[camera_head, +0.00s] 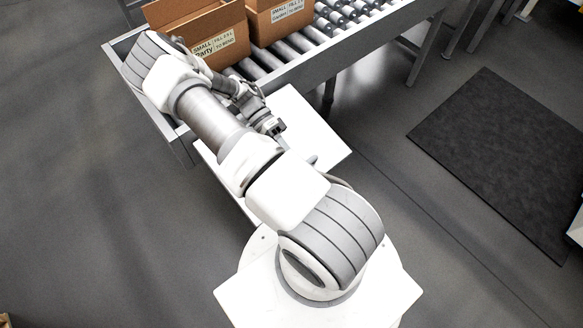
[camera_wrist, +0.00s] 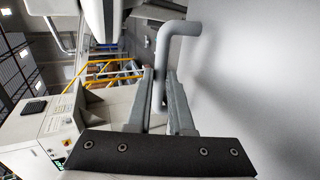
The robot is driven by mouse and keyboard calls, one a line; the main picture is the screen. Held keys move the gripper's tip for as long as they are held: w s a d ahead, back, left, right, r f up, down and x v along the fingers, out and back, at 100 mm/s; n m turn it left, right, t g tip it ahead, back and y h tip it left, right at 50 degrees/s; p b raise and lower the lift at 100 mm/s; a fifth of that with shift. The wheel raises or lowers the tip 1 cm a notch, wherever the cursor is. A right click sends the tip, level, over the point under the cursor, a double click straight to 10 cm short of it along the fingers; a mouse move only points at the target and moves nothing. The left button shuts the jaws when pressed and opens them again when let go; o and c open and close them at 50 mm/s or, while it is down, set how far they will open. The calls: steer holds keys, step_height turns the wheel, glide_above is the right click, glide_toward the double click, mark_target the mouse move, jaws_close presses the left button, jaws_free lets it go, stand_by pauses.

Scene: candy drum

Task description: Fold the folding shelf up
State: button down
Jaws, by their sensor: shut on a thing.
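The folding shelf (camera_head: 318,133) is a white panel at the near side of the roller conveyor in the head view, partly hidden under my arm. In the wrist view its pale surface (camera_wrist: 260,70) fills the right side. A grey bent bar handle (camera_wrist: 178,28) stands out from that surface. My gripper (camera_wrist: 161,78) is shut on the handle, with one finger on each side of it. In the head view my gripper (camera_head: 276,130) is small, over the panel. The shelf's exact tilt and its hinge cannot be made out.
The roller conveyor (camera_head: 345,62) runs behind the shelf, with two open cardboard boxes (camera_head: 205,38) (camera_head: 280,20) on it. A dark mat (camera_head: 500,150) lies on the floor at right. The wrist view shows a white machine (camera_wrist: 45,130) and yellow railings (camera_wrist: 108,70) beyond.

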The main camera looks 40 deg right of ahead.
steer(key=shift+w+r, duration=0.2)
steer(key=shift+r, duration=0.85)
steer(key=shift+w+r, duration=0.15)
steer(key=shift+r, duration=0.85)
steer(key=c, duration=0.8)
jaws_free()
steer(key=shift+v, duration=6)
steer(key=shift+w+a+f, duration=0.1)
steer(key=shift+w, duration=0.05)
